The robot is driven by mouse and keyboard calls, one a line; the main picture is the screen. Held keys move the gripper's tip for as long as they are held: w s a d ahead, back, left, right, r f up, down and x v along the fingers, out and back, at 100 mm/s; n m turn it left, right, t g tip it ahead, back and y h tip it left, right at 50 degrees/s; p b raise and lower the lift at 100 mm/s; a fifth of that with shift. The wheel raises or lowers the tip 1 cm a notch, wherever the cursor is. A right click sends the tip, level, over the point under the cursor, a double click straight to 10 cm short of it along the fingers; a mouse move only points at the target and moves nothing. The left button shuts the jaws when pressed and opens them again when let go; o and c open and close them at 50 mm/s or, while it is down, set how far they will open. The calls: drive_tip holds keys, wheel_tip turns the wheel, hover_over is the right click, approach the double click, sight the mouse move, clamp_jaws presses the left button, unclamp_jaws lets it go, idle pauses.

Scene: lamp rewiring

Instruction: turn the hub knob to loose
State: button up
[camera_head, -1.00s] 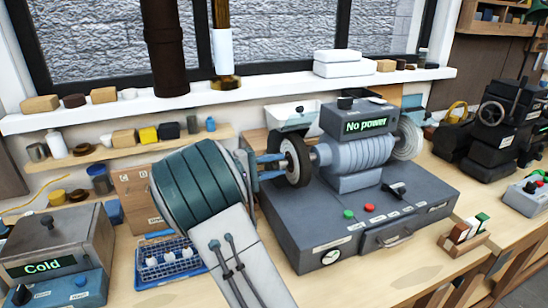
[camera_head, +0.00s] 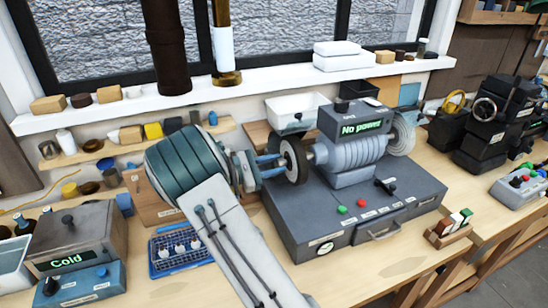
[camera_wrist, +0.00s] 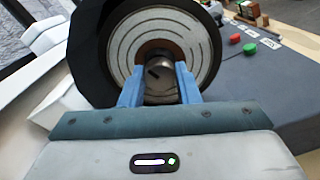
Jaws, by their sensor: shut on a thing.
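The grinder-like machine has a "No power" display (camera_head: 361,128) and a wheel (camera_head: 294,160) on its left side. The hub knob (camera_wrist: 160,84) is a metal knob with a dark slot at the wheel's centre, seen in the wrist view. My gripper (camera_head: 278,165) reaches the wheel from the left. In the wrist view my gripper (camera_wrist: 160,90) has its blue fingers on either side of the hub knob, shut on it. The wheel (camera_wrist: 165,40) fills the upper middle there. In the head view the fingers hide the knob.
The machine's grey base (camera_head: 345,215) carries green and red buttons and a lever. A "Cold" box (camera_head: 78,245) stands at left, with a blue tray (camera_head: 178,250) beside it. A small wooden rack (camera_head: 449,230) stands at right. The shelf (camera_head: 270,92) runs behind.

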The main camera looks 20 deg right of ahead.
drive_tip(key=shift+n+p, duration=0.7)
drive_tip(key=shift+n, duration=0.3)
drive_tip(key=o, duration=1)
drive_tip(key=shift+a, duration=0.1)
drive_tip(key=a+b, duration=0.3)
drive_tip(key=a, duration=1)
drive_tip(key=shift+a+b, duration=0.35)
drive_tip(key=shift+a, duration=0.05)
drive_tip(key=shift+d, duration=0.1)
